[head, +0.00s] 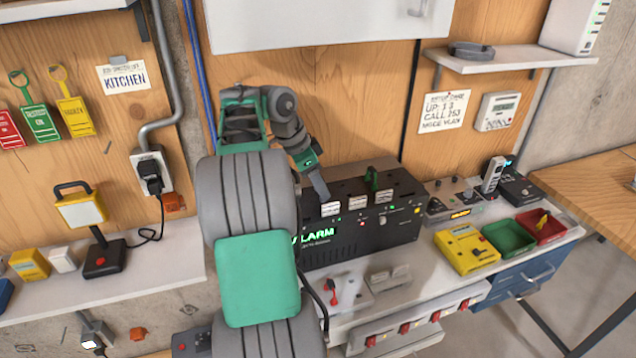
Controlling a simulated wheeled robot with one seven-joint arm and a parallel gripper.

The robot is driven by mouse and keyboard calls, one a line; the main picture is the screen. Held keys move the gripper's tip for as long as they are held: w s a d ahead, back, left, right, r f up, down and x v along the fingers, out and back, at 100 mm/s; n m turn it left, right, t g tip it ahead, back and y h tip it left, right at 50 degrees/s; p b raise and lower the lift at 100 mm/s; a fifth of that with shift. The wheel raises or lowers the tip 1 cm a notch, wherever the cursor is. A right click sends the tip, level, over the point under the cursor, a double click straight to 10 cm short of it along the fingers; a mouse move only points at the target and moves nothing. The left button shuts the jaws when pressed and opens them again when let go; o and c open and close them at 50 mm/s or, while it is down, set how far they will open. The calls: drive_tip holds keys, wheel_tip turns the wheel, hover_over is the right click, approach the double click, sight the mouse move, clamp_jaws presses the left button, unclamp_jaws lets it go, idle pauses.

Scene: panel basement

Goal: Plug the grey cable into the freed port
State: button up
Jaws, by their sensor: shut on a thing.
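My gripper (325,195) is at the top left of the black panel box (345,240), pointing down. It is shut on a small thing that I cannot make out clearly. A pale block (331,209) shows right below the fingertips. Two more pale blocks (357,202) (385,196) sit to its right along the box's upper face, and a green upright piece (373,180) stands behind them. The box's lit green display, partly behind my arm, ends in "LARM". I cannot clearly identify the grey cable or a free port.
A grey device with an orange display (460,212), a yellow box (463,248), a green bin (509,237) and a red bin (543,226) crowd the bench at right. Red switches (405,328) line the lower front edge. A shelf (510,58) overhangs the back right.

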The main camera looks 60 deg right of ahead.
drive_tip(key=o, duration=1.4)
drive_tip(key=shift+o, duration=0.6)
drive_tip(key=shift+o, duration=1.4)
drive_tip(key=shift+r+p, duration=0.7)
drive_tip(key=shift+r, duration=3.05)
